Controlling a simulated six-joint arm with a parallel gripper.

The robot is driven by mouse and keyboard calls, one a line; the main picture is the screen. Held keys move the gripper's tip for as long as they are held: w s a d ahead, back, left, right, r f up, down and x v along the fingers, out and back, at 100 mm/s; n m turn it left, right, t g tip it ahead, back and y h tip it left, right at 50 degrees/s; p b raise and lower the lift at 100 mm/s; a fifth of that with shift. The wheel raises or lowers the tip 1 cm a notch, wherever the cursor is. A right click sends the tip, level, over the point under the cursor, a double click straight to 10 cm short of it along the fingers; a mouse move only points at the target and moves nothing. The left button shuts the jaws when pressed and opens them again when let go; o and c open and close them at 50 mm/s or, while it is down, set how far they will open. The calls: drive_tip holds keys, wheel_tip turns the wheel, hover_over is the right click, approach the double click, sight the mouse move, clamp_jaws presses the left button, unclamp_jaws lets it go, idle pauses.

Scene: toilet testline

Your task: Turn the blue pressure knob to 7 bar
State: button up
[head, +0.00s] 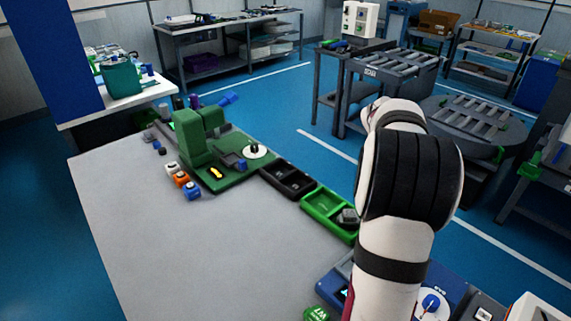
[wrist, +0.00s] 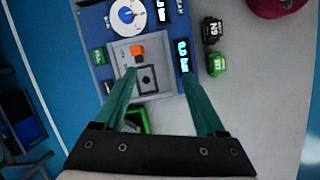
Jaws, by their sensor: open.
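The blue pressure knob (head: 431,302) sits in a white round dial on the blue test panel (head: 455,290) at the lower right of the head view. The dial (wrist: 127,16) also shows at the top of the wrist view. A lit display (wrist: 183,56) beside it appears to read 0.0 bar, sideways. My gripper (wrist: 158,73) is open and empty. Its green fingers are over the panel near a grey plate (wrist: 137,62) with an orange button and a dark square, apart from the knob. My arm hides part of the panel in the head view, and the gripper is hidden there.
Green and black blocks (wrist: 216,64) stand beside the panel on the grey table (head: 190,250). A green tray (head: 328,212), a black tray (head: 286,178) and a green fixture (head: 195,140) stand along the table's far edge. The table's middle is clear.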

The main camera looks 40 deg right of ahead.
approach(432, 300)
drive_tip(key=shift+g+y, duration=0.3)
drive_tip(key=x, duration=0.9)
drive_tip(key=shift+w+d+f, duration=0.2)
drive_tip(key=shift+d, duration=0.1)
clamp_jaws()
